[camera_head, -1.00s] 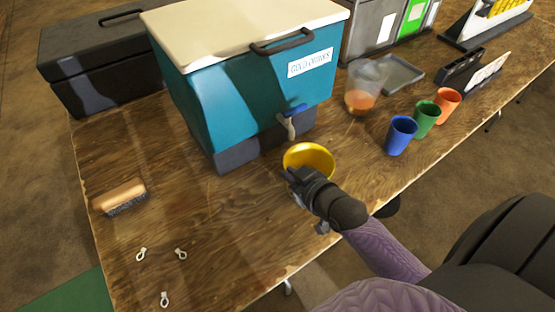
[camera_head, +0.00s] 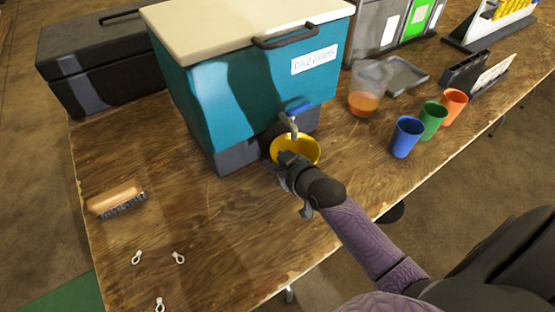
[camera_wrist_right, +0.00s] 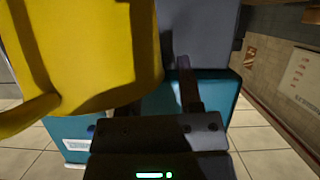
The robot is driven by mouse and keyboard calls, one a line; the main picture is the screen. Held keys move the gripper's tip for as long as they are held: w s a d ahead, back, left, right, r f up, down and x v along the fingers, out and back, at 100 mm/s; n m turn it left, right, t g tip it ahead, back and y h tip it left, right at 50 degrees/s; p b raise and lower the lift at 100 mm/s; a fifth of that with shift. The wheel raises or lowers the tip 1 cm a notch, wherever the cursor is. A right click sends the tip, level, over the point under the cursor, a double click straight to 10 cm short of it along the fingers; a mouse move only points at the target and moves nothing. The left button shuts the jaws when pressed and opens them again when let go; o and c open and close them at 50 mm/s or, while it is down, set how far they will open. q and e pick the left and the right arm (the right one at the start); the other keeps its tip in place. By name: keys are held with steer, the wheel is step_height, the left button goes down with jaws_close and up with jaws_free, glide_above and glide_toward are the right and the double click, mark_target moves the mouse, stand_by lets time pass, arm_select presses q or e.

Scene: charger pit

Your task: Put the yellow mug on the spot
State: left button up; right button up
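The yellow mug (camera_head: 309,146) is upright, seen from above, close to the teal cooler's front and below its tap. My right gripper (camera_head: 287,164) is at the mug's near-left side and appears closed on its wall. In the right wrist view the mug (camera_wrist_right: 90,45) fills the upper left, with its handle at lower left. One finger of my right gripper (camera_wrist_right: 150,95) shows beside the mug; the other is largely hidden. No marked spot can be made out; a dark round patch shows behind the mug. My left gripper is not in view.
The cooler (camera_head: 220,100) has a blue-handled tap (camera_head: 293,113). Blue (camera_head: 405,137), green (camera_head: 432,119) and orange (camera_head: 453,103) cups and a clear pitcher (camera_head: 364,100) stand right. A brush (camera_head: 116,199) lies left. The wooden table's (camera_head: 215,235) front is mostly clear.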

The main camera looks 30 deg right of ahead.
steer(key=shift+r, duration=0.15)
arm_select(q)
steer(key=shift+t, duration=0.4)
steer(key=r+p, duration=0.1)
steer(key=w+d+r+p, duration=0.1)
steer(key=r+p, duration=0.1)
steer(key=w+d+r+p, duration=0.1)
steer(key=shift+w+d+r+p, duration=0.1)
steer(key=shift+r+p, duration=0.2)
steer(key=shift+p, duration=0.05)
arm_select(e)
steer(key=v, duration=1.2)
